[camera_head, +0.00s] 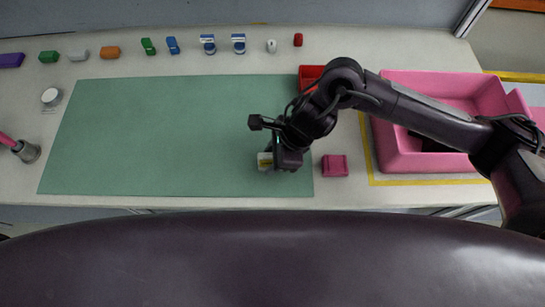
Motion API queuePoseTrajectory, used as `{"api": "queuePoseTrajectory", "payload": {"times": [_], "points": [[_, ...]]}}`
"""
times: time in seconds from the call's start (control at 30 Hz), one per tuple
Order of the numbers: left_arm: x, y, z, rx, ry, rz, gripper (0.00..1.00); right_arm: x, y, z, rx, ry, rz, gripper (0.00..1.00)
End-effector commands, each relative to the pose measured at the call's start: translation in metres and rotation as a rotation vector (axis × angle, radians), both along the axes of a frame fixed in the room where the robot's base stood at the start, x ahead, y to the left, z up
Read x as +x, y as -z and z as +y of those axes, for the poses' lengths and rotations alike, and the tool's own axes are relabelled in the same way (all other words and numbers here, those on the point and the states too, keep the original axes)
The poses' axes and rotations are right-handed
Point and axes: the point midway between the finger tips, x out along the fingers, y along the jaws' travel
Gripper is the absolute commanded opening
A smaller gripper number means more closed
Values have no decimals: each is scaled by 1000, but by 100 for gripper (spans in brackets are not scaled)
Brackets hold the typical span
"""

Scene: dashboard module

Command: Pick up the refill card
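My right gripper (275,156) is over the right part of the green mat (160,135), its arm coming in from the right. A small pale item with a yellow patch (265,161) shows at the gripper's lower left and is partly hidden by it. It may be the refill card, but it is too small to be sure. I cannot tell whether the fingers are shut on it or only beside it. My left gripper is not in view.
A pink bin (395,150) stands at the right inside yellow tape. A small pink holder (335,166) and a partly hidden red tray (308,76) lie beside the mat. Several small coloured items line the back. The mat's left is clear.

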Motion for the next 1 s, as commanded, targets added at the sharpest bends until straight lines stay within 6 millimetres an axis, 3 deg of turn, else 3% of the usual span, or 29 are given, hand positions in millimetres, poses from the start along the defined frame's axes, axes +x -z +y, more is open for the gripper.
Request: {"api": "queuePoseTrajectory", "payload": {"times": [0.1,0.4,0.77,1.0], "points": [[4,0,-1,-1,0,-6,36,0,0,0,0,0,0,37],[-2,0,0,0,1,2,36,0,0,0,0,1,0,0],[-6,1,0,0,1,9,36,1,-3,0,1,2,-1,0],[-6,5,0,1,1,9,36,1,-29,0,2,-1,-5,0]]}}
